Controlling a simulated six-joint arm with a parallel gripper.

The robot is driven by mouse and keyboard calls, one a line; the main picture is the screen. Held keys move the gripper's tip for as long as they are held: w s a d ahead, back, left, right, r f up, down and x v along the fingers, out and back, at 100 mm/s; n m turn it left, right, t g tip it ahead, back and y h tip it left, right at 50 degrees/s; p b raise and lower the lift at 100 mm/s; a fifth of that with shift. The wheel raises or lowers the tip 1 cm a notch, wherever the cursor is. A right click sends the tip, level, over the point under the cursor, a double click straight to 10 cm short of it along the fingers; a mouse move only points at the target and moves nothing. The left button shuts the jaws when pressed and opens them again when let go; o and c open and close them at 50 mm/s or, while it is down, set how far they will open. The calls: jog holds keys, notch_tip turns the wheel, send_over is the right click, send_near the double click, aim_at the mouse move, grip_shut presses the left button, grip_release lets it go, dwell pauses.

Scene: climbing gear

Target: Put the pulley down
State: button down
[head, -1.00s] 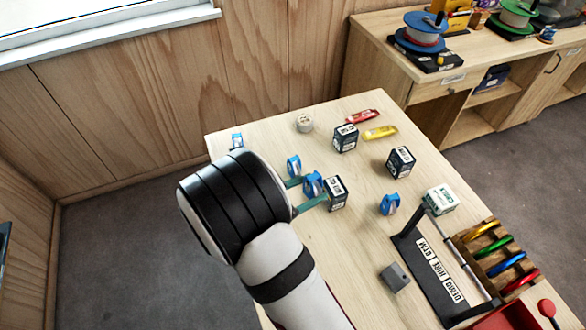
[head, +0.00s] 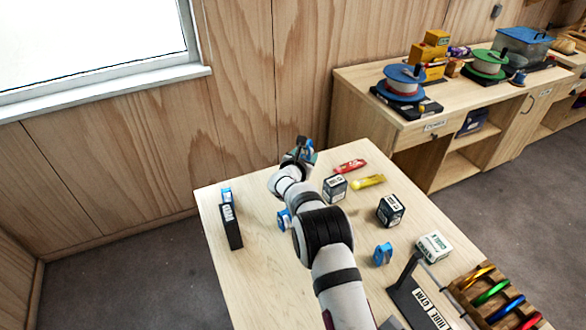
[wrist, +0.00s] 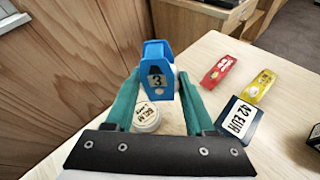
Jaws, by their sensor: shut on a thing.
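My gripper (head: 303,156) is shut on a blue pulley (head: 307,145) near the far edge of the wooden table. In the wrist view the pulley (wrist: 157,72) bears the number 3 and sits between the tips of my green fingers. It appears raised above the tabletop. Other blue pulleys stand on the table: one (head: 383,253) at the right, one (head: 284,218) partly behind my arm, and a blue item (head: 226,194) at the far left that looks like another.
A round white tin (wrist: 146,117) lies below my gripper. A black labelled stand (head: 231,227) is at left. The left tabletop between stand and arm is mostly clear.

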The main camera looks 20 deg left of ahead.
jog(key=a+f, duration=0.2)
jog(key=a, duration=0.1)
jog(key=shift+a, duration=0.2)
jog(key=shift+a+f, duration=0.15)
jog(key=shift+f, duration=0.95)
jog(key=shift+a+f, duration=0.15)
jog(key=shift+f, duration=0.95)
jog(key=shift+c, duration=1.3)
grip_release()
